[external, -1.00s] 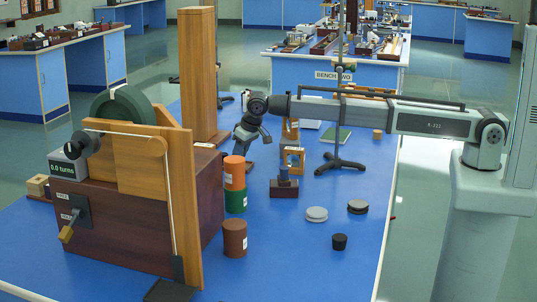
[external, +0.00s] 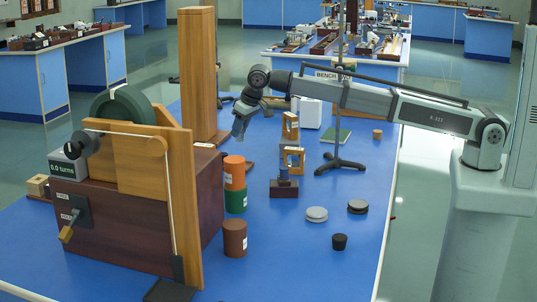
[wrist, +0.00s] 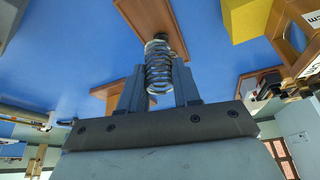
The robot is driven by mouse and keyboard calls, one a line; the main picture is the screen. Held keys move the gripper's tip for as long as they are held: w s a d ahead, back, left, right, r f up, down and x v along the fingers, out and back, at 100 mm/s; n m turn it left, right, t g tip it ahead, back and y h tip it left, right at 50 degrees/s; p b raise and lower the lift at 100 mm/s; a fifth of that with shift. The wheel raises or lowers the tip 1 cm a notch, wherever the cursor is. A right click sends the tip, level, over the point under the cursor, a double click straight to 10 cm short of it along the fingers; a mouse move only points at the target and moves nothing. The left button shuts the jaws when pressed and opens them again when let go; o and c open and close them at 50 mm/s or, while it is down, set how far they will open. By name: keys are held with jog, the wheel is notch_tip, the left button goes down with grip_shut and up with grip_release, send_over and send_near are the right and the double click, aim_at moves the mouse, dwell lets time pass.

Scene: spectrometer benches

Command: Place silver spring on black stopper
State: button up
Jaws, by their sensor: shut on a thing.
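The silver spring (wrist: 158,66) is a metal coil between the two fingers of my gripper (wrist: 160,88) in the wrist view. My gripper is shut on it. In the external view my gripper (external: 239,127) is in the air above the far middle of the bench, left of the small wooden frames; the spring is too small to make out there. The black stopper (external: 339,241) is a small dark cylinder standing on the blue bench top at the front right, well apart from my gripper.
A tall wooden post (external: 198,75), an orange cylinder (external: 234,173), wooden frames (external: 291,158) and a black tripod stand (external: 340,165) rise around the middle.

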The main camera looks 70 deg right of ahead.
jog(key=s+a+n, duration=0.2)
jog(key=s+a, duration=0.6)
jog(key=a, duration=0.6)
notch_tip(320, 180, up, 2)
jog(key=n+y, duration=0.3)
jog(key=n, duration=0.4)
send_over(340, 237)
jog(key=shift+f, duration=4.65)
jog(key=shift+f, duration=0.15)
jog(key=o, duration=1)
jog(key=shift+o, duration=0.2)
jog(key=v, duration=1.2)
jog(key=shift+w+d+r, duration=0.2)
jog(key=shift+w+r, duration=0.05)
